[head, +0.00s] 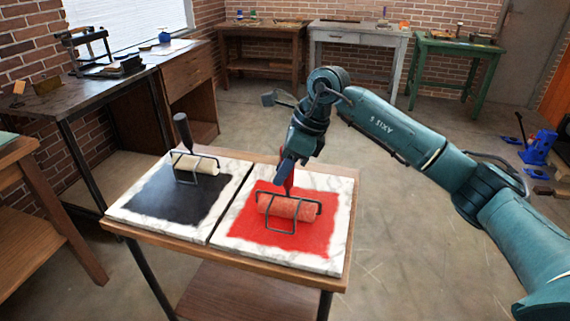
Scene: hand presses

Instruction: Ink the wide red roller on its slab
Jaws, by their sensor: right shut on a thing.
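The wide red roller (288,207) lies across the red ink patch (300,242) on the right-hand marble slab (331,261). Its dark wire frame surrounds the reddish cylinder, and a red handle (289,183) rises from it. My right gripper (288,172) comes down from above and is shut on the handle; its fingers partly hide the handle. The roller appears to touch the ink, though the exact contact is hard to see. My left gripper is not in view.
A cream roller (196,164) with a black handle rests on the black-inked left slab (134,208). Both slabs sit on a small wooden table (347,272). A dark bench with a press (88,52) stands left. Blue equipment (538,147) is on the floor right. Floor beyond the table is mostly clear.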

